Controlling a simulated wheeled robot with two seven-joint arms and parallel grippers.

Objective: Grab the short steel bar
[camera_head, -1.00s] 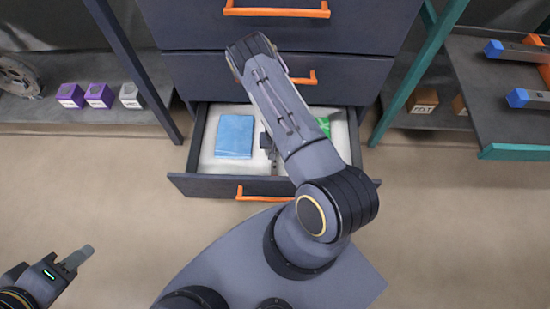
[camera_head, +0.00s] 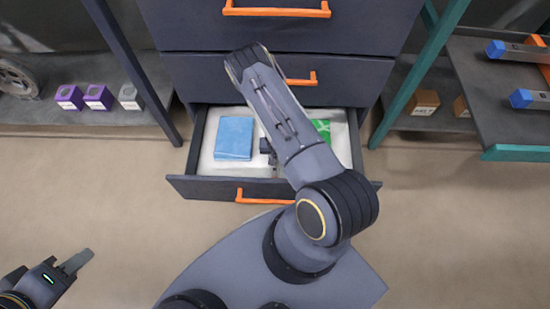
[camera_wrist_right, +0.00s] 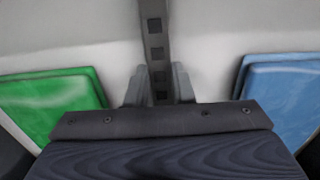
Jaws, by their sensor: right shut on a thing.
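A dark grey bar with square holes (camera_wrist_right: 154,45) runs down from the top of the right wrist view, over the pale drawer floor. It looks like the short steel bar. My right gripper (camera_wrist_right: 158,88) has its two grey fingers shut on either side of the bar's near end. In the head view, only a small dark part of that gripper (camera_head: 267,147) shows in the open drawer; my forearm covers the rest, and the bar cannot be made out there. My left gripper (camera_head: 77,261) is at the lower left, above the floor and away from the drawer; its finger gap does not show.
The open drawer (camera_head: 212,188) also holds a blue flat item (camera_head: 234,138) and a green one (camera_head: 321,129), on either side of my gripper. Closed drawers (camera_head: 190,75) stand above. A teal-edged shelf (camera_head: 515,153) is at right. Floor at left is clear.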

